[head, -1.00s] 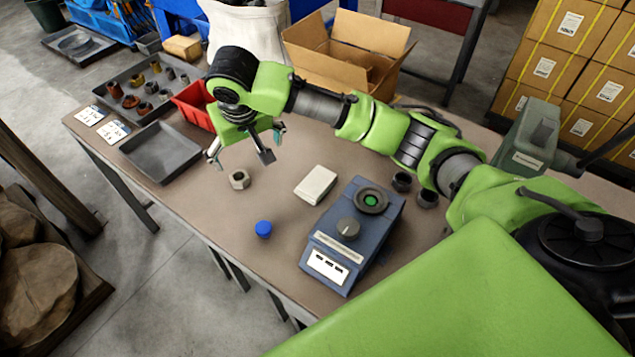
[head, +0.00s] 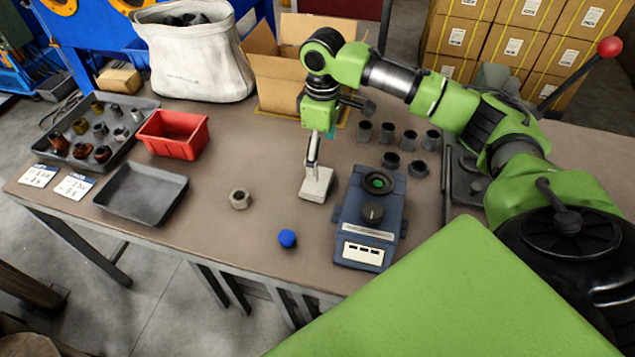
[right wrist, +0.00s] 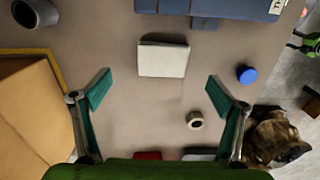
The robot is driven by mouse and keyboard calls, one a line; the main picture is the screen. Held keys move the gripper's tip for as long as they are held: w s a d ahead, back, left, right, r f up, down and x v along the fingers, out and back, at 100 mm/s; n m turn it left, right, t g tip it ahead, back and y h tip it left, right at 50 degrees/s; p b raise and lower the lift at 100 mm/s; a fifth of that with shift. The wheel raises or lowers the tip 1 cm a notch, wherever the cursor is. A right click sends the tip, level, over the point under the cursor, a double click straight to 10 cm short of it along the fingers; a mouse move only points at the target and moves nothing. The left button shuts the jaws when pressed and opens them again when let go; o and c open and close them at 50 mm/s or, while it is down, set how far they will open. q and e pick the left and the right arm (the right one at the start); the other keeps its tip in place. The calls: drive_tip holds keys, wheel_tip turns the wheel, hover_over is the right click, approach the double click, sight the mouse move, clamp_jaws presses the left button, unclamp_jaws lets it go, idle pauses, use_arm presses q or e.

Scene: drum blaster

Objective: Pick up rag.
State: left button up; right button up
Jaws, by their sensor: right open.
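The rag, a small folded off-white cloth (head: 316,186), lies flat on the brown table, left of the blue-grey device. In the right wrist view the rag (right wrist: 163,60) shows as a pale square beyond the fingertips, roughly centred between them. My right gripper (head: 320,150) is above the rag, pointing down, open and empty. Its two teal-padded fingers stand wide apart in the right wrist view (right wrist: 159,92). In the head view one finger overlaps the rag's far part; the height gap is hard to judge. A small green and black part at the wrist view's right edge may be my left gripper.
The device (head: 372,215) stands close right of the rag. A blue cap (head: 287,239) and a hex nut (head: 240,199) lie left. A red bin (head: 172,135), a grey tray (head: 142,192) and an open carton (head: 276,85) stand farther off. Several dark cups are behind the device.

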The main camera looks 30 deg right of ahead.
drive_tip(key=shift+a+f, duration=0.1)
drive_tip(key=shift+f, duration=0.7)
drive_tip(key=shift+a+f, duration=0.1)
drive_tip(key=shift+f, duration=0.25)
drive_tip(key=shift+w+a+f, duration=0.1)
drive_tip(key=shift+a+f, duration=0.05)
drive_tip(key=shift+f, duration=0.4)
drive_tip(key=f, duration=0.3)
drive_tip(key=a+f, duration=0.1)
drive_tip(key=shift+w+f+p, duration=0.15)
drive_tip(key=shift+w+p, duration=0.15)
drive_tip(key=shift+f, duration=0.15)
use_arm(q)
drive_tip(key=shift+w+a+r, duration=0.3)
drive_tip(key=shift+w+a, duration=0.3)
drive_tip(key=shift+w, duration=0.1)
use_arm(e)
drive_tip(key=c, duration=1.1)
